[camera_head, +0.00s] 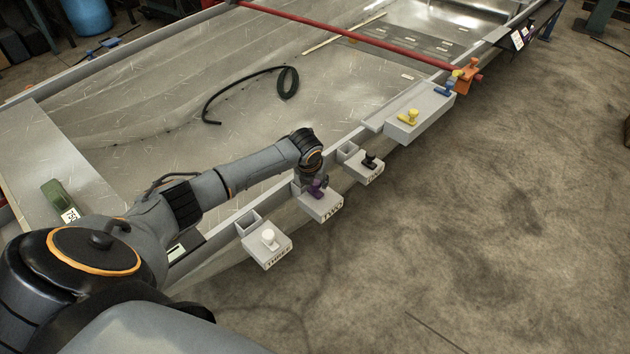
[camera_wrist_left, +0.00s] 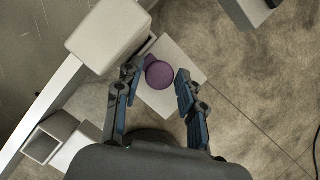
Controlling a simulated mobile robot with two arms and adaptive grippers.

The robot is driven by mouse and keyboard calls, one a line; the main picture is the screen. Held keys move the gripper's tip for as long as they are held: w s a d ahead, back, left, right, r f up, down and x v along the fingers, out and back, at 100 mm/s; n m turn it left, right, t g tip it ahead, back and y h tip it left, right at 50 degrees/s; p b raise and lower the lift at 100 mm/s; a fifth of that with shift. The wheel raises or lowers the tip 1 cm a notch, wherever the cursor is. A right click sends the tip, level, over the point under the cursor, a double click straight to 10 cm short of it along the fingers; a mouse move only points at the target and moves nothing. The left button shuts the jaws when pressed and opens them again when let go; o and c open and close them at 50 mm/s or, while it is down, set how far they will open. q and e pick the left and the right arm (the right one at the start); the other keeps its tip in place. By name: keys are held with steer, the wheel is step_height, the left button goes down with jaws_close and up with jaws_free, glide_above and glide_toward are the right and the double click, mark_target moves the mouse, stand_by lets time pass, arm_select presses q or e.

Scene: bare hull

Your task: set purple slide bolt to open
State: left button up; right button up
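The purple slide bolt knob (camera_head: 318,187) sits on a light grey block (camera_head: 322,207) labelled TWO on the hull's edge. My left arm reaches in from the left, and its gripper (camera_head: 314,181) is down at this knob, mostly hidden behind the wrist in the head view. In the left wrist view, the round purple knob (camera_wrist_left: 159,75) lies between the tips of the left gripper (camera_wrist_left: 158,73). The fingers are apart. The left finger is close to the knob, perhaps touching, and a gap shows at the right finger. My right gripper is not in view.
A block with a white knob (camera_head: 268,237) stands nearer, and one with a black knob (camera_head: 369,160) farther along. Beyond are a yellow knob (camera_head: 409,117), a blue one (camera_head: 444,91) and an orange clamp (camera_head: 467,76). A black hose (camera_head: 287,84) lies in the hull. The floor at right is clear.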

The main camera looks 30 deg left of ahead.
mark_target(326, 204)
arm_select(q)
jaws_close()
steer(key=d+p, duration=0.1)
steer(key=d, duration=0.1)
steer(key=d+p, duration=0.1)
steer(key=shift+s+d+r, duration=0.15)
steer(key=shift+s+d, duration=0.2)
steer(key=shift+s, duration=0.05)
steer(key=shift+d+p, duration=0.35)
steer(key=shift+f, duration=0.25)
jaws_free()
steer(key=shift+d, duration=0.1)
steer(key=shift+r, duration=0.15)
